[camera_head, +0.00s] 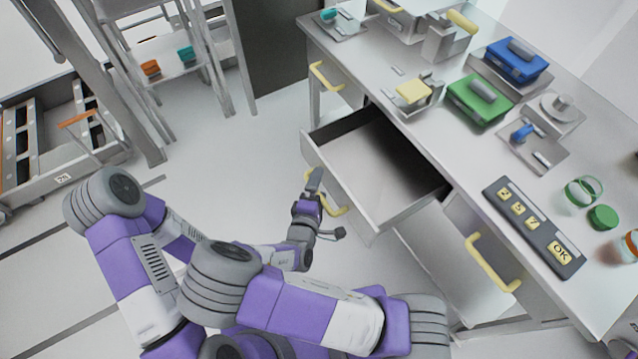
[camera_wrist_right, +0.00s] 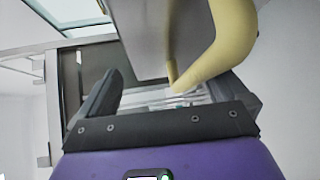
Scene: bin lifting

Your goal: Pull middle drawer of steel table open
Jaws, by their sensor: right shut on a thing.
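The middle drawer (camera_head: 368,165) of the steel table (camera_head: 585,235) stands pulled out, and its empty inside shows. Its yellow handle (camera_head: 334,207) is on the front panel and shows large in the right wrist view (camera_wrist_right: 222,45). My right gripper (camera_head: 314,184) is at this handle, shut on it, low in front of the drawer. In the right wrist view its dark fingers (camera_wrist_right: 165,100) reach up near the handle; the exact contact is hidden. My left gripper is not in view.
Other drawers to either side have yellow handles, one at the left (camera_head: 326,77) and one at the right (camera_head: 491,262). The tabletop holds a green box (camera_head: 474,103), a blue box (camera_head: 512,62) and a keypad (camera_head: 533,230). A rack (camera_head: 185,62) stands at the left. Floor in front is clear.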

